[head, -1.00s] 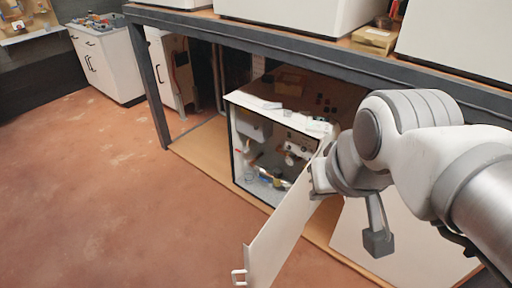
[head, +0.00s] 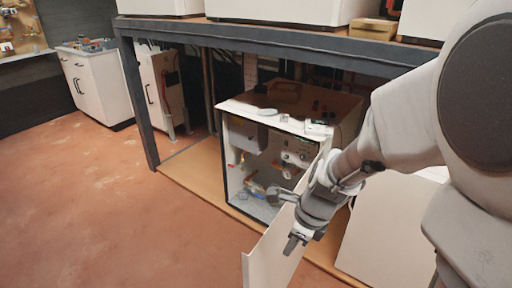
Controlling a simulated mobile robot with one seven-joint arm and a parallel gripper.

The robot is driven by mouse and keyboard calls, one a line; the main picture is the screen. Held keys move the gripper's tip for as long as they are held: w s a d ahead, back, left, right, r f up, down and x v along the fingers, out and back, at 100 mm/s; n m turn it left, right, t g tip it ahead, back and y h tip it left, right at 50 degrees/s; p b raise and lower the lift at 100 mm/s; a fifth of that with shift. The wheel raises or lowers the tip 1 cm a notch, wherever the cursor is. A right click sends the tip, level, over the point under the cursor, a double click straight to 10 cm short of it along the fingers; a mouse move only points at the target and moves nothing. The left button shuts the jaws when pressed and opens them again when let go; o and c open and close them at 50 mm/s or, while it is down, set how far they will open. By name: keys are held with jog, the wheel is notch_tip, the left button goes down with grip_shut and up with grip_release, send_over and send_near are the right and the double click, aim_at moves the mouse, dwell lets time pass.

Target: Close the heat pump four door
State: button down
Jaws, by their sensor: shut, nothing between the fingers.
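The heat pump (head: 228,160) is a white open-fronted box under the dark-framed bench, its inner parts showing. Its white door (head: 275,254) is hinged on the right side and stands wide open, swung out toward me. My gripper (head: 282,216) is at the door's upper edge, in front of the opening and partly over the door. I cannot tell whether it touches the door. It is shut and empty. My arm and gripper hide part of the door, and the door's lower end runs out of the bottom of the picture.
The bench's dark post (head: 140,105) stands left of the heat pump. Another white unit (head: 392,235) is to the right, partly behind my arm. White cabinets (head: 98,82) stand at the far left. The reddish floor (head: 120,215) on the left is clear.

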jog(key=w+a+f+b, duration=0.1)
jog(key=a+f+b, duration=0.1)
jog(key=f, duration=0.3)
jog(key=w+a+f+b, duration=0.2)
jog(key=a+f+b, duration=0.1)
jog(key=f+b, duration=0.2)
jog(key=shift+w+a+f+m, duration=0.2)
jog(key=shift+w+f+m, duration=0.1)
jog(key=shift+f+m, duration=0.1)
